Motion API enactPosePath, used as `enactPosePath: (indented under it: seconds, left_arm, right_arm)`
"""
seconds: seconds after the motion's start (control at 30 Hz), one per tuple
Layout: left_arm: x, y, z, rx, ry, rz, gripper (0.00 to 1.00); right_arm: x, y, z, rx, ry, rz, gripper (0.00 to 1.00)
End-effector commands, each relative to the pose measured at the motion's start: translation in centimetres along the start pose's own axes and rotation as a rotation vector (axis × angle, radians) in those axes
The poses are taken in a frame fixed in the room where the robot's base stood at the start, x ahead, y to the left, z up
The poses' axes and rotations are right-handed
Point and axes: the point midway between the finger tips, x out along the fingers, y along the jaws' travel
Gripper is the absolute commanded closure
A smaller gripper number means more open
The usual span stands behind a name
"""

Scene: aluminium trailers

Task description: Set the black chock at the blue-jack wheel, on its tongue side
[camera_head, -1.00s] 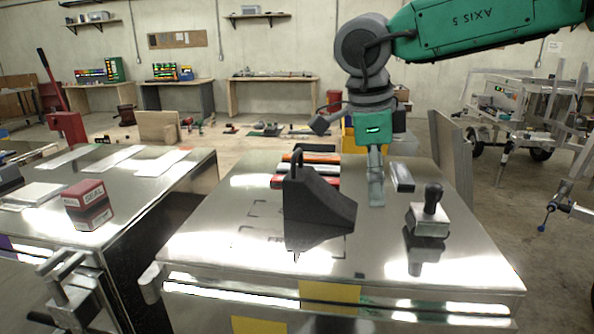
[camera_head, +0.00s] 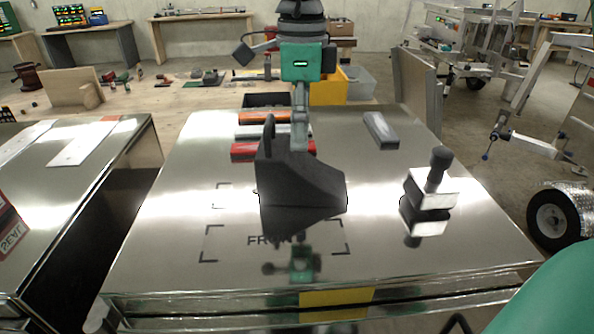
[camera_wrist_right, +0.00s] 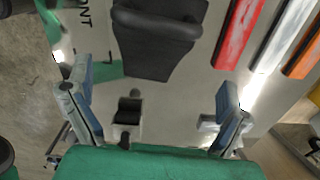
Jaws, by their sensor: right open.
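The black chock (camera_head: 305,180), a wedge with a handle at its tall left end, stands on the shiny metal table (camera_head: 170,230). It also shows at the top of the right wrist view (camera_wrist_right: 158,42). My right gripper (camera_head: 299,146) points down just behind the chock; in its wrist view it is open (camera_wrist_right: 152,105), with nothing between the fingers. I cannot tell whether a finger touches the chock. A wheel (camera_head: 552,220) stands on the floor at the right, under a tread-plate fender. A jack with a blue-ended handle (camera_head: 490,148) is on the trailer frame behind it. My left gripper is out of view.
Red, silver and orange bars (camera_head: 272,150) lie behind the chock. A grey block (camera_head: 380,130) and a black-knobbed stamp (camera_head: 430,195) are on the table's right side. A second metal table (camera_head: 70,190) stands left across a gap. Floor shows between the table and the wheel.

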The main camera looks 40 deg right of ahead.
Motion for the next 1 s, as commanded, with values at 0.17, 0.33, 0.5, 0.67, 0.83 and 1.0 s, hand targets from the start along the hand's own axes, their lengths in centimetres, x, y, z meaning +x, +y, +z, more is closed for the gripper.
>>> enactPosePath:
  seconds: [0.17,0.33,0.5,0.67,0.83,1.0]
  left_arm:
    - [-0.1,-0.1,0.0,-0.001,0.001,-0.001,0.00]
    - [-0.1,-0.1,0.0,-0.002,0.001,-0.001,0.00]
    - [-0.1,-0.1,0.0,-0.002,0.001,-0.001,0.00]
    - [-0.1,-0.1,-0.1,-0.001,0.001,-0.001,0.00]
    - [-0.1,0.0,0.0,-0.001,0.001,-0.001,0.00]
    - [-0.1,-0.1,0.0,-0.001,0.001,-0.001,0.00]
  right_arm:
    - [1.2,0.3,0.3,-0.001,0.004,-0.002,0.03]
    - [3.9,0.3,0.3,-0.001,0.003,-0.001,0.03]
    - [5.5,0.2,0.2,-0.001,-0.001,0.000,0.03]
    - [5.6,0.3,0.2,-0.001,-0.002,-0.001,0.03]
    - [5.5,0.3,0.3,-0.001,-0.001,-0.001,0.34]
    - [5.5,0.3,0.5,-0.001,-0.002,-0.003,0.77]
